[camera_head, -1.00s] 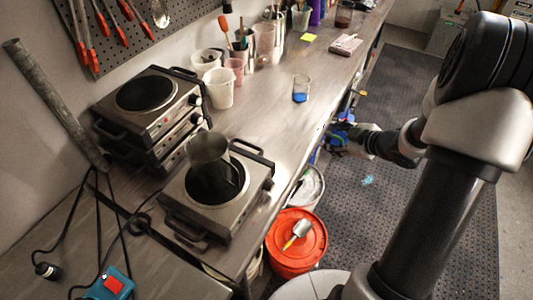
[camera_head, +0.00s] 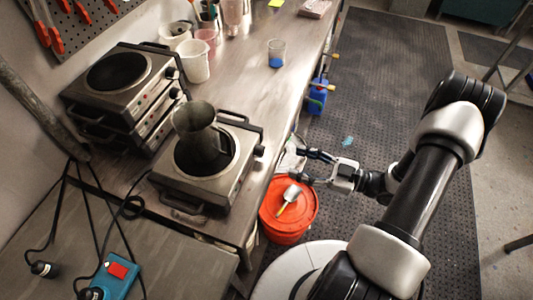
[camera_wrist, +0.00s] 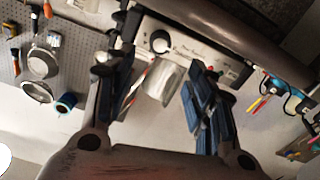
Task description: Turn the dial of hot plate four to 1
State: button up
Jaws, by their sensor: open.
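A single hot plate (camera_head: 176,186) stands near the table's front edge, with a metal pot (camera_head: 200,135) on its dark burner. A dark knob (camera_head: 259,151) shows on its right side. More hot plates (camera_head: 108,95) are stacked behind it at the left. I cannot read which plate is number four. My gripper (camera_head: 297,158) is open and empty beyond the table edge, to the right of the single plate and apart from it. In the wrist view, a round black dial (camera_wrist: 159,42) sits on a pale labelled panel beyond my open fingers (camera_wrist: 160,85). Its setting is not readable.
A red-orange bucket (camera_head: 270,222) with a scoop on its lid stands on the floor below my gripper. A beaker of blue liquid (camera_head: 276,56) and white cups (camera_head: 193,62) stand farther back. A blue and red switch box (camera_head: 120,275) and cables lie at the front left.

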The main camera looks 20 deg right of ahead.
aim_at(264, 152)
jog(key=b+x, duration=0.1)
jog(key=x, duration=1)
jog(key=shift+b, duration=0.4)
jog(key=shift+c, duration=0.5)
jog(key=c, duration=1)
